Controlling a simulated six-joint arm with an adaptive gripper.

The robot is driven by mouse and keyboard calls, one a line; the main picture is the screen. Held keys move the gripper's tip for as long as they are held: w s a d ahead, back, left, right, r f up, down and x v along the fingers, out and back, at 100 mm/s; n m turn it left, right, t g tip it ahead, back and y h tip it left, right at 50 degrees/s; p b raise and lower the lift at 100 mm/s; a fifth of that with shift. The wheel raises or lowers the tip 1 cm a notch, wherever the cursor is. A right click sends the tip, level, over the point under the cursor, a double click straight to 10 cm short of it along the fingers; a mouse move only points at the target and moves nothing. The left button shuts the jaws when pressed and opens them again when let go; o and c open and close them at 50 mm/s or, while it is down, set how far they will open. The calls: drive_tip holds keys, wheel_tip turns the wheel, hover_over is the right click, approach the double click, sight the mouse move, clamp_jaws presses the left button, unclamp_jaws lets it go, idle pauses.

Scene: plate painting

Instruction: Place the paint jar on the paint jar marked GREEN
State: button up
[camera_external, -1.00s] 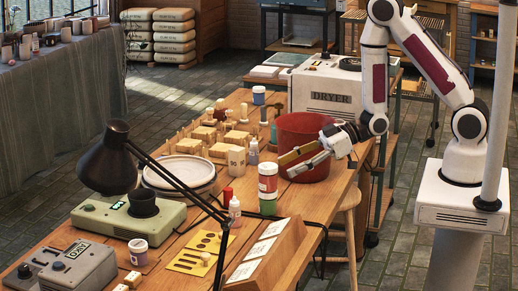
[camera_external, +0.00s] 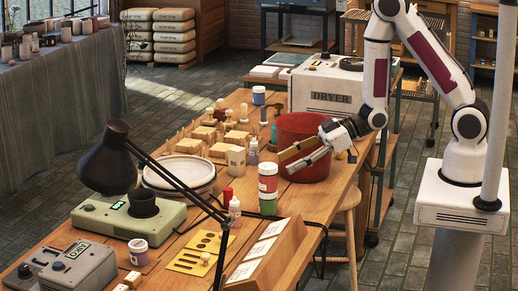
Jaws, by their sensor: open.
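A white paint jar with a red label (camera_external: 267,178) stands upright on top of a jar with a green band (camera_external: 268,206), near the right side of the wooden table. The two look aligned and in contact. Any writing on the green-banded jar is too small to read. My gripper (camera_external: 285,164) is open and empty, just above and to the right of the stacked jars, apart from them. Its fingers point left, in front of the red bucket.
The red bucket (camera_external: 312,128) stands behind my gripper. Stacked plates (camera_external: 180,172), a squeeze bottle (camera_external: 234,212), a desk lamp (camera_external: 108,165) and a purple-labelled jar (camera_external: 138,252) occupy the left and front. A wooden card rack (camera_external: 280,262) stands at the front right.

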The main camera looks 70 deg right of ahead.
drive_tip(key=s+d+r+m+g+h, duration=0.2)
drive_tip(key=s+d+r+m+h, duration=0.35)
drive_tip(key=d+r, duration=0.7)
drive_tip(key=s+r+g, duration=0.1)
drive_tip(key=s+r, duration=0.2)
drive_tip(key=s, duration=0.8)
drive_tip(key=s+r+m+g+h, duration=0.1)
drive_tip(key=s+r, duration=0.3)
drive_tip(key=s, duration=0.7)
drive_tip(key=shift+a+r+g, duration=0.25)
drive_tip(key=shift+g, duration=0.45)
